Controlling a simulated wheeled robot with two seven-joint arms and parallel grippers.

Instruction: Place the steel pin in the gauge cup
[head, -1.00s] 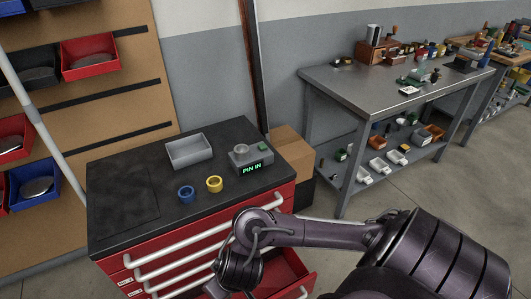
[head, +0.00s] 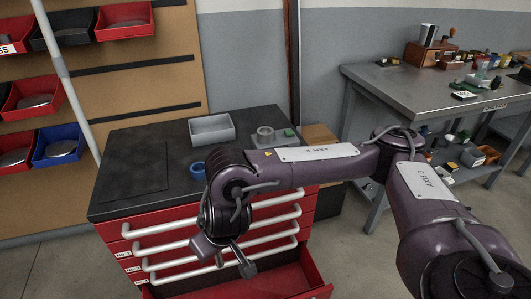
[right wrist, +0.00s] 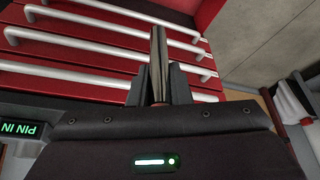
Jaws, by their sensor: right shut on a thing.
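The steel pin (right wrist: 158,55) shows in the right wrist view as a narrow metal rod standing out from between the dark fingers of my right gripper (right wrist: 159,85), which is shut on it. In the head view, my right arm reaches across the front of the red cabinet, its hand low before the drawer handles. The gauge cup (head: 265,132) is a grey round cup on a small unit at the back right of the black cabinet top, apart from the hand. My left gripper is not in view.
A grey tray (head: 212,130) and a blue ring (head: 198,168) sit on the black cabinet top (head: 130,175), whose left side is clear. The red cabinet has white bar handles, and a lower drawer (head: 315,285) stands open. A steel workbench (head: 420,88) stands at the right.

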